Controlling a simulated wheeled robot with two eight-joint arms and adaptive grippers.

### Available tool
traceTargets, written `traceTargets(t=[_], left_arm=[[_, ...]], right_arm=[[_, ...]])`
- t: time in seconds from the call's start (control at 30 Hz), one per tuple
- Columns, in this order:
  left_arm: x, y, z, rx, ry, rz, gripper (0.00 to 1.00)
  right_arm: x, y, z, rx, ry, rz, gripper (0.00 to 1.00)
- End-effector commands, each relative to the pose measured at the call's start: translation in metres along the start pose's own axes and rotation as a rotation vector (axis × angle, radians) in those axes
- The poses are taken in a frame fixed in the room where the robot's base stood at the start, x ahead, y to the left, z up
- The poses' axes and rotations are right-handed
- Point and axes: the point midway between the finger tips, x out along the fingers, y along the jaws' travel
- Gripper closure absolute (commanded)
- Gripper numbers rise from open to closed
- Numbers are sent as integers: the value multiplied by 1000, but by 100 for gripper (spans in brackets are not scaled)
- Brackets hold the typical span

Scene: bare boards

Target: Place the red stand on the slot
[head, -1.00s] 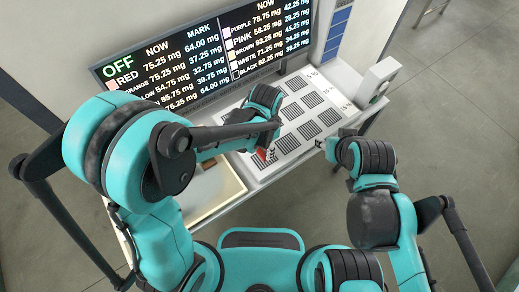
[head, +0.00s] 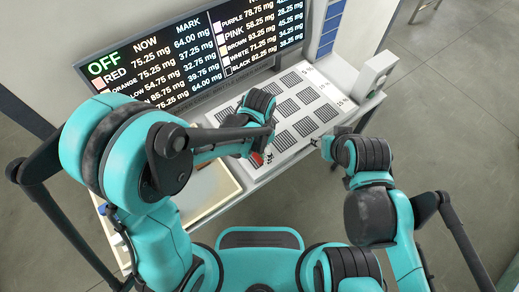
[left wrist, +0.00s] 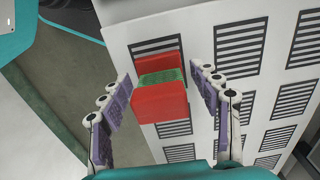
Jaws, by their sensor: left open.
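The red stand (left wrist: 162,95) has two red blocks with a green part between them. In the left wrist view it sits between the spread fingers of my left gripper (left wrist: 165,86), with gaps on both sides. It covers part of the white board (left wrist: 122,38) with striped slots. A striped slot (left wrist: 155,47) shows above it and another (left wrist: 174,130) below it. In the head view only a small part of the stand (head: 257,158) shows under my left gripper. My right gripper (head: 317,143) is by the board's front right edge; its fingers are too small to read.
A dark display (head: 215,60) with readings stands behind the board. A shallow tray (head: 228,190) lies to the left and a white box-shaped device (head: 375,72) to the right. Several striped slots (head: 304,127) on the board's right are uncovered.

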Motion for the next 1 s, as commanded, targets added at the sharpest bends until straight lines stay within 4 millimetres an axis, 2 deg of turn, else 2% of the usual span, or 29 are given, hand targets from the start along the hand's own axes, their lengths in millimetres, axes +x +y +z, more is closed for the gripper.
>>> traceTargets(t=[0.17, 0.4, 0.6, 0.8, 1.0], left_arm=[[-14, 0, 0, 0, 0, 0, 37], [-68, 0, 0, 0, 0, 0, 37], [-105, 0, 0, 0, 0, 0, 37], [-122, 0, 0, 0, 0, 0, 37], [-126, -2, 3, -14, 7, -4, 37]], right_arm=[[-7, 0, -5, 0, 0, 0, 60], [-23, 0, -16, 0, 0, 0, 60], [-33, 0, -23, 0, 0, 0, 60], [-36, 0, -26, 0, 0, 0, 60], [-36, 0, -26, 0, 0, 0, 60]])
